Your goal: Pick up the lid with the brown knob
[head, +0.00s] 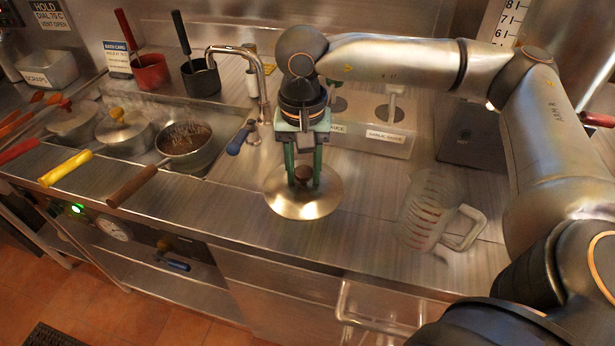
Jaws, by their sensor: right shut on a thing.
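The lid with the brown knob (304,204) is a round shiny metal disc at the middle of the steel counter. My right gripper (303,178) points straight down over it, with its two green fingers on either side of the brown knob, shut on it. The lid looks level and at or very close to the counter surface; I cannot tell whether there is a gap beneath it. My left gripper is not in view.
A clear measuring jug (425,212) stands right of the lid. A faucet (262,85) rises behind left. An uncovered pan (187,146) sits at left beside a yellow-handled pan with a yellow-knobbed lid (122,126). A sauce holder (375,135) is behind. Bare counter lies in front.

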